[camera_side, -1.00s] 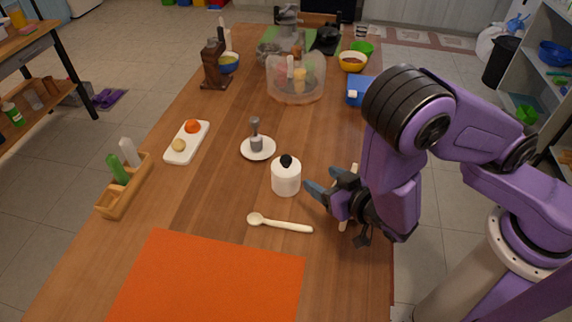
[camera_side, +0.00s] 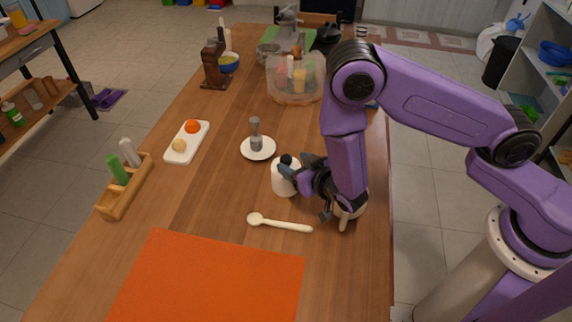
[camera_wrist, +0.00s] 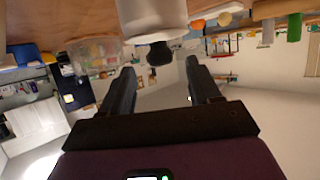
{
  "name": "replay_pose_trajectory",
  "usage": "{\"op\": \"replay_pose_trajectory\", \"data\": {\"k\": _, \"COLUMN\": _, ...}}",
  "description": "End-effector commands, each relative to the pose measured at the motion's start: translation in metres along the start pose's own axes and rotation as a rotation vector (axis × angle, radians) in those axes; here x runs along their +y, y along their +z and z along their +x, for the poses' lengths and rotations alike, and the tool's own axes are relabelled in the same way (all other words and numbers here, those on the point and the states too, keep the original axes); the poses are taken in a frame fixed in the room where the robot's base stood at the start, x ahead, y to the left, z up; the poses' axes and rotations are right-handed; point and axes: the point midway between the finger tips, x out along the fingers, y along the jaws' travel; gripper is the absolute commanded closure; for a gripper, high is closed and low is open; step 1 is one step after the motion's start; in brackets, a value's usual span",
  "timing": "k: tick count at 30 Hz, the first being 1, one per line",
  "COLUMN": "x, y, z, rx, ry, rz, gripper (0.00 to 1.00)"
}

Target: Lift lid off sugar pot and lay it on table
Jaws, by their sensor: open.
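The white sugar pot (camera_side: 283,182) stands upright on the wooden table, with a black knob (camera_side: 286,160) on top of its lid. The lid sits on the pot. In the wrist view, which is upside down, the pot (camera_wrist: 152,17) is at the top and its knob (camera_wrist: 160,54) points down. My gripper (camera_side: 292,168) is at the pot's right side, close to the knob, and hides part of the pot. In the wrist view my gripper (camera_wrist: 162,62) is open, with the knob roughly between and just beyond the fingertips; contact is not visible.
A wooden spoon (camera_side: 280,223) lies in front of the pot, and an orange mat (camera_side: 210,280) lies further forward. A white saucer (camera_side: 258,156) with a grey-topped shaker is behind left. A clear bin (camera_side: 296,92) stands further back. Bare table lies left of the pot.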

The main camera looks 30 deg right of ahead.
Motion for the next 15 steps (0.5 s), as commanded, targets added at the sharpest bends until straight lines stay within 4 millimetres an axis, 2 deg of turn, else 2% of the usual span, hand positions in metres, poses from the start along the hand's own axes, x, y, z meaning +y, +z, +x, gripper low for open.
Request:
{"op": "replay_pose_trajectory", "data": {"k": 9, "x": -0.001, "y": 0.0, "z": 0.04, "rx": -0.001, "ry": 0.003, "rz": 0.004, "gripper": 0.38}}
{"op": "replay_pose_trajectory", "data": {"k": 15, "x": -0.001, "y": -0.001, "z": 0.05, "rx": 0.0, "ry": 0.001, "rz": 0.001, "gripper": 0.38}}
